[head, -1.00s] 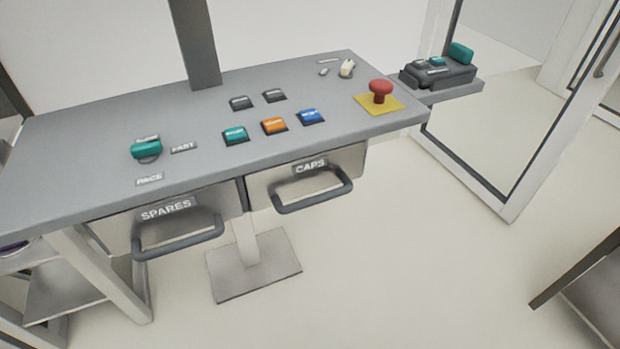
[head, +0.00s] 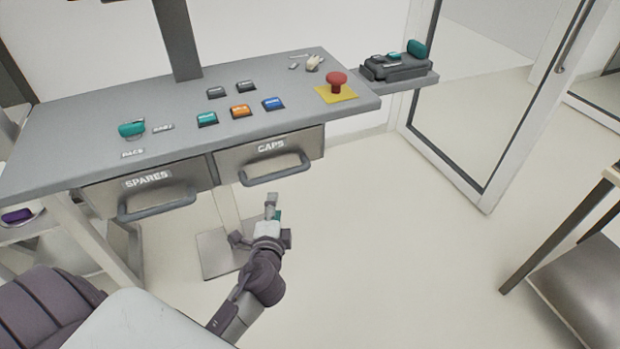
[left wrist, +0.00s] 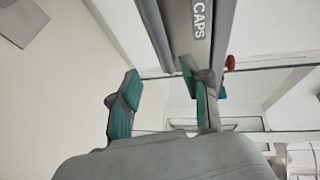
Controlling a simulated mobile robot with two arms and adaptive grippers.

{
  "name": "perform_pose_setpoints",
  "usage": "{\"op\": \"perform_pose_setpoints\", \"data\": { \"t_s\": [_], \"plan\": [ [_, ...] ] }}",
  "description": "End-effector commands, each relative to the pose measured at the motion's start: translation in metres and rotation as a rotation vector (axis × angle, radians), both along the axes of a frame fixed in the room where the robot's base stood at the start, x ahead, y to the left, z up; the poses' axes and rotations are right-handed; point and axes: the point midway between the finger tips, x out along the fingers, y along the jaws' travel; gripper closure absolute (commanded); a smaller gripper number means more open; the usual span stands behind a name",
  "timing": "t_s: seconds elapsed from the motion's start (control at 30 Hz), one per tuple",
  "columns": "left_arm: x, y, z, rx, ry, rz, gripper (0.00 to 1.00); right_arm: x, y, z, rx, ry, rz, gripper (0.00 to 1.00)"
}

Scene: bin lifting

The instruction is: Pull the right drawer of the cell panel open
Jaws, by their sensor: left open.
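The right drawer, labelled CAPS (head: 236,163), sits shut under the panel's right half. Its grey bar handle (head: 276,172) sticks out in front. The drawer front also shows at the top of the left wrist view (left wrist: 190,30), with the handle bar (left wrist: 154,30) to its left. My left gripper (head: 272,208) is just below this handle in the head view, fingers pointing up at it. In the left wrist view the gripper (left wrist: 163,103) is open, with teal pads apart and nothing between them. The right finger overlaps the handle's lower end; I cannot tell whether they touch. My right gripper is not in view.
The left drawer, SPARES (head: 100,197), is shut, its handle (head: 157,207) sticking out. Buttons and a red mushroom button (head: 336,80) are on the panel top (head: 60,140). A pedestal stands below.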

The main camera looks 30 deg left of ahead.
Motion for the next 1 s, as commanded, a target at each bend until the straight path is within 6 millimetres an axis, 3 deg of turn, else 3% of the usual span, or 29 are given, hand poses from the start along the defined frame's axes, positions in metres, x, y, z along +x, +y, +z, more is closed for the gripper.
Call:
{"op": "perform_pose_setpoints", "data": {
  "t_s": [0.23,0.7,1.0],
  "plan": [
    [0.025,0.014,0.002,0.012,-0.008,0.004,0.53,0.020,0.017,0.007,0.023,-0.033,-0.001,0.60],
    [0.106,0.054,-0.016,0.008,-0.007,0.003,0.53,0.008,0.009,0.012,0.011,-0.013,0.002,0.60],
    [0.121,0.062,-0.021,0.006,-0.006,0.002,0.53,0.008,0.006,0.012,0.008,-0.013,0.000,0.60]
  ]
}}
